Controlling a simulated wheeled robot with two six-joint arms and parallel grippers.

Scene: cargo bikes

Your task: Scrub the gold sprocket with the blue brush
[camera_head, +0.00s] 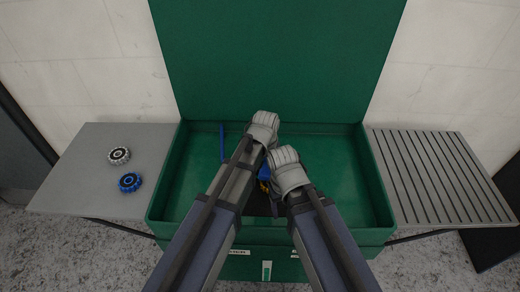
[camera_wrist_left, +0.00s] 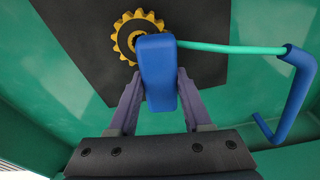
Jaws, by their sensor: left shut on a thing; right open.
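The gold sprocket (camera_wrist_left: 123,38) lies on a black square (camera_wrist_left: 85,50) in the green box, seen in the left wrist view. The blue brush (camera_wrist_left: 157,75) is a blue block between the fingers of my left gripper (camera_wrist_left: 158,90), which is shut on it. Its far end overlaps the sprocket's lower right edge in the picture; whether it touches is unclear. In the head view my left gripper (camera_head: 263,130) is over the box and my right gripper (camera_head: 288,172) is just below and right of it, open, its fingertips hard to see. My arms largely hide the sprocket there.
A teal rod (camera_wrist_left: 235,48) runs from behind the brush to a bent blue piece (camera_wrist_left: 297,90). The green box (camera_head: 362,185) has a raised lid (camera_head: 280,55). A grey side shelf (camera_head: 75,190) holds a black-and-white cog (camera_head: 119,155) and a blue cog (camera_head: 130,182). The slatted right shelf (camera_head: 440,175) is empty.

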